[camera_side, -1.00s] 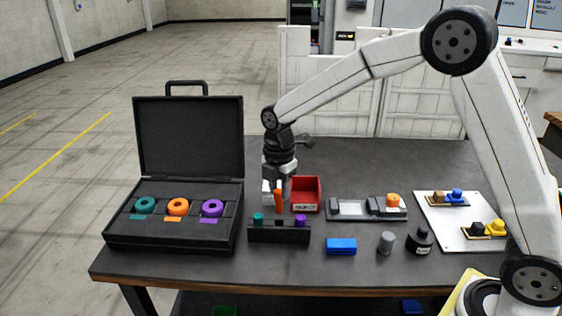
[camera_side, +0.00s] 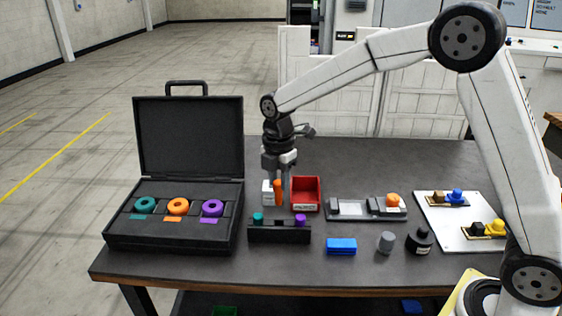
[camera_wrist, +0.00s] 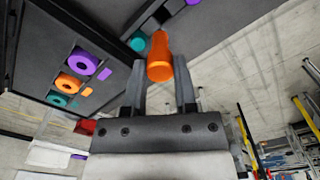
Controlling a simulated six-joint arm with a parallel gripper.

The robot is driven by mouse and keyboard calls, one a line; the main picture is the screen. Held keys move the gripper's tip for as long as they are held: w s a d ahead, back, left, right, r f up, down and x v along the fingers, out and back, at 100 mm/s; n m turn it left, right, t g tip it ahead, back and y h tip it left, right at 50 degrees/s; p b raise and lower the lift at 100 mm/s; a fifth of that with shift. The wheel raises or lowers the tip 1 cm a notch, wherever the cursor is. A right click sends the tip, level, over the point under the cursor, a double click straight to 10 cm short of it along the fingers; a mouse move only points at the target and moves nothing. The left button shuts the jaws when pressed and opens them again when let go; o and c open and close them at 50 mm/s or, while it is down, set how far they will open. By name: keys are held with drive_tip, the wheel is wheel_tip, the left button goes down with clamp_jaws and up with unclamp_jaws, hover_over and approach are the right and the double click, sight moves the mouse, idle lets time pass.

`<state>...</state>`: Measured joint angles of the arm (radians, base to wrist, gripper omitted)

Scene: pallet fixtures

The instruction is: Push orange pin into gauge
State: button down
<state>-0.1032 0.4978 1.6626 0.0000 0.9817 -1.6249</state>
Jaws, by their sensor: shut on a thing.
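My gripper (camera_side: 277,190) is shut on the orange pin (camera_side: 278,192) and holds it upright above the black rack (camera_side: 279,235). In the wrist view the orange pin (camera_wrist: 160,58) sits between the two fingers. A teal pin (camera_side: 258,218) and a purple pin (camera_side: 300,220) stand in the rack, with the spot between them empty. The orange ring gauge (camera_side: 177,206) lies in the open black case at the left, between a teal ring (camera_side: 145,205) and a purple ring (camera_side: 212,208). The orange ring also shows in the wrist view (camera_wrist: 69,84).
The case's raised lid (camera_side: 190,135) stands behind the rings. A red bin (camera_side: 307,193) is just right of my gripper. A blue block (camera_side: 341,246), a grey cylinder (camera_side: 386,242) and a black bottle (camera_side: 419,240) stand at the front right.

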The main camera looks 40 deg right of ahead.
drive_tip(key=w+d+r, duration=0.1)
drive_tip(key=w+d, duration=0.7)
drive_tip(key=w, duration=0.4)
drive_tip(key=shift+w+d+r, duration=0.15)
drive_tip(key=shift+d+r, duration=0.15)
drive_tip(key=shift+f, duration=0.2)
drive_tip(key=shift+f, duration=2.8)
drive_tip(key=shift+f, duration=1.25)
unclamp_jaws()
idle(0.4)
